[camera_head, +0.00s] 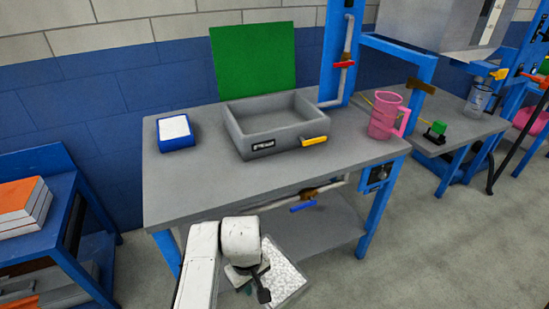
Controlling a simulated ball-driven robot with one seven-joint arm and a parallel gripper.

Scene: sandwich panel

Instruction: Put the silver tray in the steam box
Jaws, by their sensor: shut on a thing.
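The silver tray (295,291), filled with white granules, is low in front of the table, at the bottom middle of the picture. My gripper (263,290) is shut on the tray near its left side. My white arm hides part of the tray, and the fingertips show only partly. The grey steam box (245,154) stands on the table with its green lid (254,58) raised at the back. Its inside looks empty. It has a yellow handle (314,141) and a small dark display on its front. The tray is apart from the box and nearer to me.
The grey table (200,192) also bears a blue container (175,132) with white contents at left and a pink jug (386,117) at right. A pipe with a blue-handled valve (303,207) runs under its front edge. A blue shelf stands at far left.

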